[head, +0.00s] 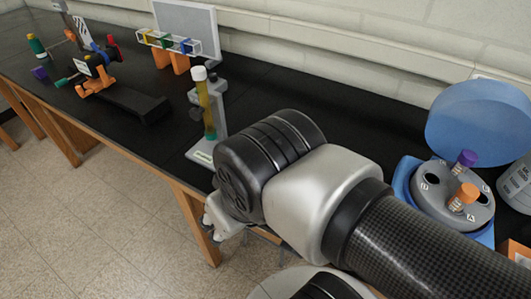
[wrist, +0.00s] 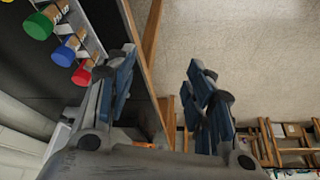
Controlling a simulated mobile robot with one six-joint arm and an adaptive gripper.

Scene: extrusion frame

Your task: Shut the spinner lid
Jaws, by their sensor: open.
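The spinner (head: 402,190) stands at the right of the bench, with a blue body and a grey rotor (head: 430,203). Its round translucent blue lid (head: 478,122) stands raised behind the rotor, so the spinner is open. A purple-capped tube (head: 463,162) and an orange-capped tube (head: 463,196) sit in the rotor. My arm covers part of the spinner's front. My gripper (head: 215,218) is well left of the spinner, near the bench's front edge, and mostly hidden behind my wrist. In the wrist view my gripper (wrist: 165,65) has its fingers apart with nothing between them.
A tube rack (head: 168,42) with coloured caps stands at the back left. A grey stand (head: 207,148) holding a yellowish tube is just beyond my wrist. An orange and black device (head: 97,75) sits farther left. Black bench top (head: 300,105) lies clear between stand and spinner.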

